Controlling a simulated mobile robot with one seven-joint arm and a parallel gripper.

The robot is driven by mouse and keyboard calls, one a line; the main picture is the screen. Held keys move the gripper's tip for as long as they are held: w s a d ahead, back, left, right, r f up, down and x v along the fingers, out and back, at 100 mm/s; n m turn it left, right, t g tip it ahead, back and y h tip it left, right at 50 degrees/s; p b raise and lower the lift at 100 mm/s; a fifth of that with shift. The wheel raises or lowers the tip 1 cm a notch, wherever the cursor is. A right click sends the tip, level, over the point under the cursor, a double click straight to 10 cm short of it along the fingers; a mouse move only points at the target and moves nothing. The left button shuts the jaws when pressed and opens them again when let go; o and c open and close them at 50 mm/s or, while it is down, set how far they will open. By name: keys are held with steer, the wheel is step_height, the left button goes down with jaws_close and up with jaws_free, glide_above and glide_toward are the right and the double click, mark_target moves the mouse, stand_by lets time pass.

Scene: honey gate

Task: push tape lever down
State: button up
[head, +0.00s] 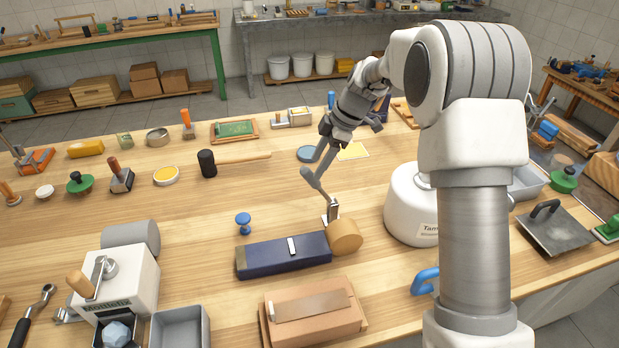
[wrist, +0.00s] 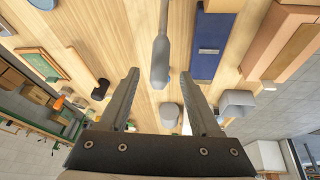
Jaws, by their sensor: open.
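A dark blue long block (head: 285,255) lies on the wooden bench, with a tan tape roll (head: 345,237) at its right end. A grey lever (head: 312,180) with a thick rounded end rises from beside the roll and leans up and to the left. In the wrist view the lever (wrist: 160,60) points down the picture, its rounded end between the two fingertips. The blue block (wrist: 208,45) shows to its right there. My gripper (head: 320,156) is open and empty above the lever's upper end; its fingers (wrist: 159,75) are spread. Whether they touch the lever I cannot tell.
A blue knob (head: 243,222) stands left of the roll. A cardboard box (head: 315,312) lies in front, and a white rounded appliance (head: 408,205) stands to the right. A black-headed mallet (head: 208,163) lies farther back. Bare wood lies left of the lever.

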mark_target(310, 177)
steer(key=x, duration=0.6)
steer(key=shift+a+f, duration=0.1)
steer(key=shift+f, duration=0.1)
jaws_close()
stand_by(1.2)
